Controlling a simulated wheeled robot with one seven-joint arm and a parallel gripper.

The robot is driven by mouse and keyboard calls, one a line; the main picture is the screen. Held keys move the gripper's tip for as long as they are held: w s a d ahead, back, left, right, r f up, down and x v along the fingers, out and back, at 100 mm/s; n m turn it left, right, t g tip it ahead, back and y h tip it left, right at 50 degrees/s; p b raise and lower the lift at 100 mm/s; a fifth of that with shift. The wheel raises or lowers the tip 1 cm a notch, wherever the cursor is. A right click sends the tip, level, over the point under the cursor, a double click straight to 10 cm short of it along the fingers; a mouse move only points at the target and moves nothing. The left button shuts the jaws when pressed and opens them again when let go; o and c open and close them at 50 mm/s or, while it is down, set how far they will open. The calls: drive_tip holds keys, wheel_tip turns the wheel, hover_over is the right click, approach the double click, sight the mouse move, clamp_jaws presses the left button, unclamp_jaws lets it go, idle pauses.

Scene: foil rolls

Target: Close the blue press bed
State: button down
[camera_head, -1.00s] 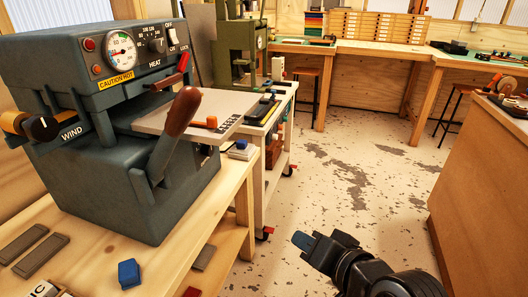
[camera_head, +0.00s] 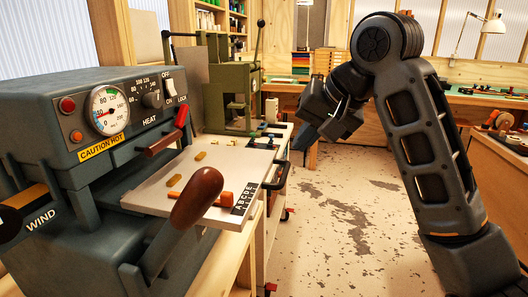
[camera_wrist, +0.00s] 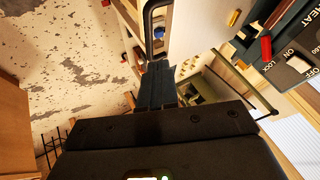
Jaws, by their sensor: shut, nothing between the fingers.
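The blue-grey press (camera_head: 28,92) stands at the left with its dial and switches facing the room. Its pale flat bed (camera_head: 150,198) sticks out to the right from under the head, pulled out. A brown-knobbed lever (camera_head: 195,198) rises in front of the bed. A black bar handle (camera_head: 279,174) shows at or just beyond the bed's outer end. My gripper (camera_head: 312,130) is raised, to the right of the bed and apart from it, with its fingers together and empty. In the wrist view the fingers (camera_wrist: 155,86) point toward the handle and the bed (camera_wrist: 200,22).
A green press (camera_head: 228,88) stands behind on a pale trolley. A red lever (camera_head: 181,116) sits on the blue press's front. Benches line the back wall, and a wooden cabinet (camera_head: 500,165) stands at the right. The speckled floor (camera_head: 345,215) between them is clear.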

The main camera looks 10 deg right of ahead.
sight(202, 155)
drive_tip(key=x, duration=1)
drive_tip(key=shift+w+r, duration=0.25)
drive_tip(key=shift+w, duration=0.05)
drive_tip(key=shift+a+p, duration=0.1)
drive_tip(key=shift+p, duration=0.2)
drive_tip(key=w+a+p, duration=0.1)
drive_tip(key=w+a, duration=0.1)
drive_tip(key=a, duration=0.3)
drive_tip(key=w+a+p, duration=0.2)
drive_tip(key=a, duration=0.4)
drive_tip(key=w+a+p, duration=0.2)
drive_tip(key=w+a, duration=0.1)
drive_tip(key=a, duration=0.2)
drive_tip(key=shift+a, duration=0.4)
drive_tip(key=shift+r, duration=0.1)
